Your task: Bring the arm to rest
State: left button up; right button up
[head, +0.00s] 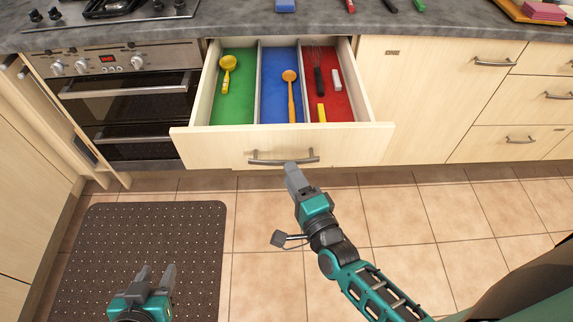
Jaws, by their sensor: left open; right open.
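My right gripper (291,170) is open, with its tips at the handle (283,159) of the open drawer (225,147). I cannot tell whether the fingers touch the handle or are just in front of it. Its arm reaches in from the lower right. My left gripper (156,277) is open and empty, low over the dark floor mat, pointing toward the oven. The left arm behind it is mostly out of view.
The drawer has green, blue and red compartments: a yellow ladle (227,70), an orange spoon (290,88), and a whisk (318,72) with small white and yellow items. An oven (128,110) stands left. A dotted mat (95,235) covers the left floor; the right tiles are clear.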

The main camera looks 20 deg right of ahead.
jog(key=shift+s+d, duration=0.1)
jog(key=shift+s, duration=1.1)
jog(key=s+d+f+n+g, duration=0.1)
jog(key=s+f+n+g, duration=0.1)
jog(key=n, duration=0.7)
jog(key=s+d+f+n+g, duration=0.2)
jog(key=s+n+g, duration=0.3)
jog(key=n, duration=0.5)
jog(key=shift+s+d+f, duration=0.25)
jog(key=shift+s+f, duration=0.1)
jog(key=shift+s, duration=0.1)
